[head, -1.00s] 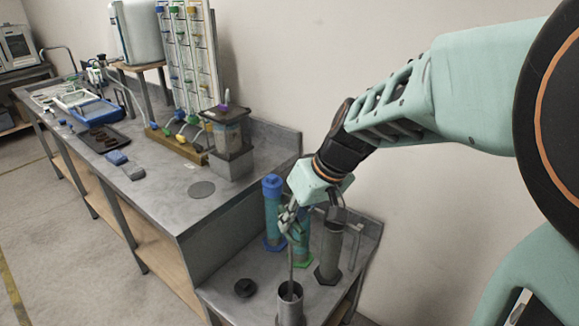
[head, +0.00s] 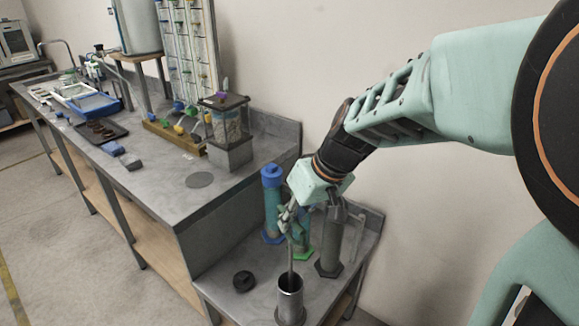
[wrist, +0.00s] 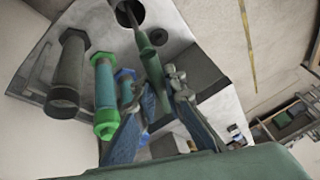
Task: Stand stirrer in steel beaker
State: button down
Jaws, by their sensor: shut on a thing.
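The steel beaker (head: 290,308) stands upright near the front of the low bench, its dark round mouth facing up.
Behind my gripper stand a blue-capped cylinder (head: 272,205), a green-based cylinder (head: 302,242) and a grey cylinder (head: 331,245). A black round lid (head: 243,281) lies left of the beaker. A higher bench (head: 165,205) with lab equipment runs along the left.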

aim_at(290, 236)
jog(key=shift+f+b, duration=1.75)
jog(key=shift+f, duration=0.45)
jog(key=shift+f+b, duration=1.15)
jog(key=shift+r, duration=0.1)
jog(key=c, duration=1.9)
grip_release()
jog(key=shift+c, duration=0.2)
jog(key=shift+r, duration=0.1)
